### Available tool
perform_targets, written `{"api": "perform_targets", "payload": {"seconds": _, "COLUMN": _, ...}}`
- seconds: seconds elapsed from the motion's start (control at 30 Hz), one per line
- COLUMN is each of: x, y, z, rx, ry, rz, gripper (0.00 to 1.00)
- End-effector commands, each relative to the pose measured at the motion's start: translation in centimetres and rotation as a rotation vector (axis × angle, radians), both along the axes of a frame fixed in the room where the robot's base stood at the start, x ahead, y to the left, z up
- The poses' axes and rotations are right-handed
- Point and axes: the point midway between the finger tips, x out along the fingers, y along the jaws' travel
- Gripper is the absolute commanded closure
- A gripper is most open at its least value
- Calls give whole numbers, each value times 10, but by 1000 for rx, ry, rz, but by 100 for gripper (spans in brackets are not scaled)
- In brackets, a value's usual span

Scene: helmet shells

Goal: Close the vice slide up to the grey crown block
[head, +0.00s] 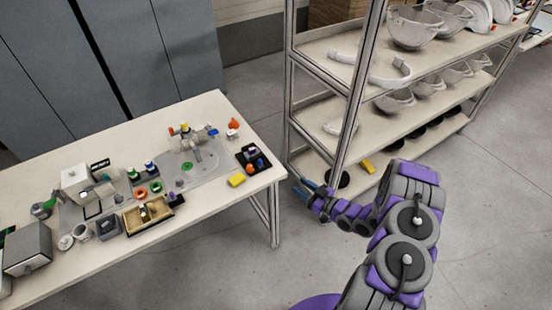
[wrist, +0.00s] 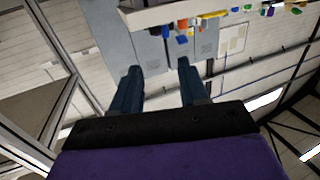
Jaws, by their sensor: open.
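My gripper (head: 304,188) is open and empty, held in the air between the table's right end and the shelf rack. In the wrist view its two blue fingers (wrist: 158,68) stand apart with nothing between them. The workbench (head: 228,112) carries many small parts. A grey plate (head: 211,166) with a small coloured fixture (head: 183,130) lies towards its right end. A pale boxy device (head: 75,180) stands further left. The vice slide and the grey crown block are too small to tell apart from these parts. My gripper is clear of everything on the bench.
A shelf rack (head: 325,50) with helmet shells (head: 413,28) stands close behind and right of my gripper. Open floor (head: 480,200) lies to the right.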

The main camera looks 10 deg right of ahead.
Motion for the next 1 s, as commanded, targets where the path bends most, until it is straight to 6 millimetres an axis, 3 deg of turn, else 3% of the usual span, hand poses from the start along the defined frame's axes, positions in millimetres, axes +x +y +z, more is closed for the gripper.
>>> {"api": "perform_targets", "payload": {"seconds": 0.27, "x": 5, "y": 14, "z": 2, "rx": 28, "ry": -23, "rz": 10, "gripper": 56}}
{"api": "perform_targets", "payload": {"seconds": 0.57, "x": 43, "y": 35, "z": 1, "rx": 34, "ry": -23, "rz": 10, "gripper": 56}}
{"api": "perform_targets", "payload": {"seconds": 1.0, "x": 105, "y": 85, "z": 1, "rx": 29, "ry": -21, "rz": 11, "gripper": 56}}
